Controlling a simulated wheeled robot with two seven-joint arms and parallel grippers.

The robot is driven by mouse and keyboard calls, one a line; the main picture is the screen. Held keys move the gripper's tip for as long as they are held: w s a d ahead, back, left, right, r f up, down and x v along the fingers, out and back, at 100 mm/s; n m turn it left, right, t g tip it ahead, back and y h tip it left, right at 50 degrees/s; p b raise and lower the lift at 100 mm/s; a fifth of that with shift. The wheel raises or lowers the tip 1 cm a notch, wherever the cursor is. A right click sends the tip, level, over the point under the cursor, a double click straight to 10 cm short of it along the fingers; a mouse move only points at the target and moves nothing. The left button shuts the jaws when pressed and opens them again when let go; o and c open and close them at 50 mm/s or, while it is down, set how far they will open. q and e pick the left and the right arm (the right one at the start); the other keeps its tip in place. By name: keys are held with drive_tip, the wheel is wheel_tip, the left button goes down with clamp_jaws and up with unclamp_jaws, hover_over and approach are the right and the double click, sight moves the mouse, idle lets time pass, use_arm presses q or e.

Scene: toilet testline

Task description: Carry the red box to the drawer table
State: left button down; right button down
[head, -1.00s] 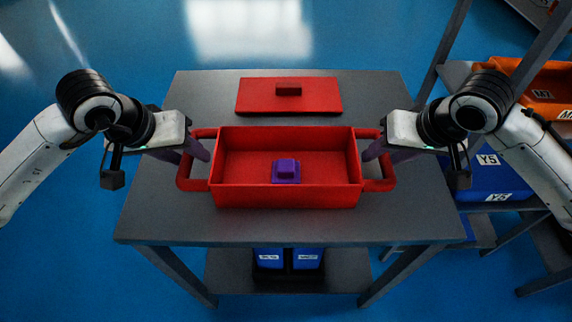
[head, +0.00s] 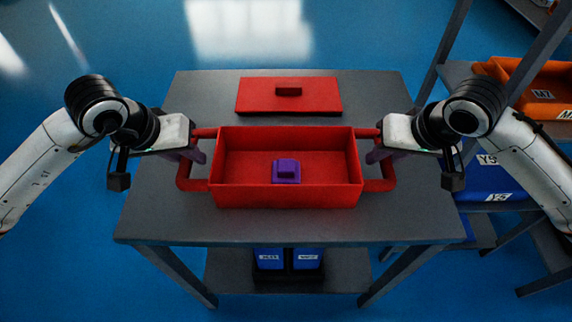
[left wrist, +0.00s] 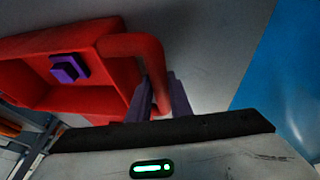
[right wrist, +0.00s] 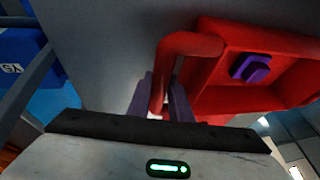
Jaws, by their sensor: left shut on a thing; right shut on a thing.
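The red box (head: 240,196) is an open tray with a loop handle at each end, standing on the grey table (head: 410,215). A purple block (head: 285,171) lies inside it. My left gripper (head: 198,155) is shut on the box's left handle; its purple fingers (left wrist: 160,98) straddle the red handle bar in the left wrist view. My right gripper (head: 374,155) is shut on the right handle; its fingers (right wrist: 160,98) straddle that bar in the right wrist view. I cannot identify a drawer table in these frames.
A flat red lid (head: 260,97) with a knob lies behind the box. At the right, a rack holds an orange bin (head: 535,90) and a blue bin (head: 490,178). Blue floor is open at the left.

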use_arm(q)
drive_tip(key=shift+r, duration=0.1)
use_arm(e)
drive_tip(key=shift+r, duration=0.1)
